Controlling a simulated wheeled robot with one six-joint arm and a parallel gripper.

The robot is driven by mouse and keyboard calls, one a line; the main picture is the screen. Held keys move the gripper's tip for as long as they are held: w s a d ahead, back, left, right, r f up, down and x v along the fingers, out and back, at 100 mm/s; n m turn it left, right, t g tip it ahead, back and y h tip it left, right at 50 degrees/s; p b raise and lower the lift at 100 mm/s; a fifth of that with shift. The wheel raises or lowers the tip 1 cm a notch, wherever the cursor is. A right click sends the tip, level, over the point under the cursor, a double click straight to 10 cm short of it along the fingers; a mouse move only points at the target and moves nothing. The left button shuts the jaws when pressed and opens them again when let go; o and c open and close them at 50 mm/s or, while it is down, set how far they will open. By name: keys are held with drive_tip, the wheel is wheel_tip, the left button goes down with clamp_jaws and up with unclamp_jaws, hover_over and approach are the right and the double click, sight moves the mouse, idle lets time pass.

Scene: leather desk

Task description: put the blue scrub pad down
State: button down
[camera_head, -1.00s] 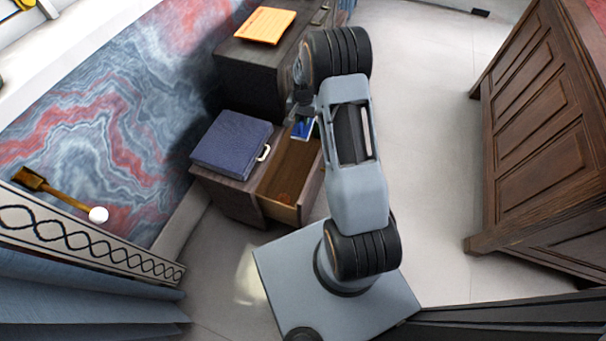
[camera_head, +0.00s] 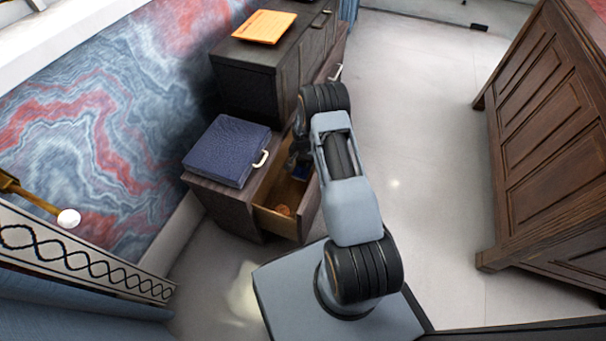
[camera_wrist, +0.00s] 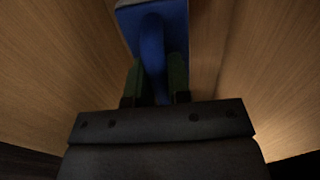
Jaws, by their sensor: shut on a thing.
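The blue scrub pad (camera_wrist: 153,40) shows in the wrist view between my gripper's fingers. It has a rounded blue handle over a flat blue base. My gripper (camera_wrist: 155,85) is shut on the handle. Wooden surfaces lie around the pad in that view. In the head view my gripper (camera_head: 299,160) reaches down into the open drawer (camera_head: 268,220), and a small blue bit of the pad (camera_head: 301,173) shows beside it. I cannot tell whether the pad touches the drawer bottom.
A dark blue case (camera_head: 228,150) with a pale handle lies on the low cabinet, left of the drawer. A round brownish thing (camera_head: 284,210) lies at the drawer's near end. An orange pad (camera_head: 264,27) lies on the taller cabinet (camera_head: 245,85) behind. A large wooden cabinet (camera_head: 550,130) stands at right; the floor between is clear.

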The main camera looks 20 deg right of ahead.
drive_tip(key=shift+f+b, duration=1.05)
drive_tip(key=shift+f, duration=2.05)
drive_tip(key=shift+f, duration=0.1)
drive_tip(key=shift+f, duration=0.15)
drive_tip(key=c, duration=1.1)
unclamp_jaws()
drive_tip(key=shift+o, duration=0.2)
wheel_tip(320, 180, up, 12)
drive_tip(key=p, duration=0.5)
drive_tip(key=shift+r, duration=0.25)
drive_tip(key=shift+r, duration=0.1)
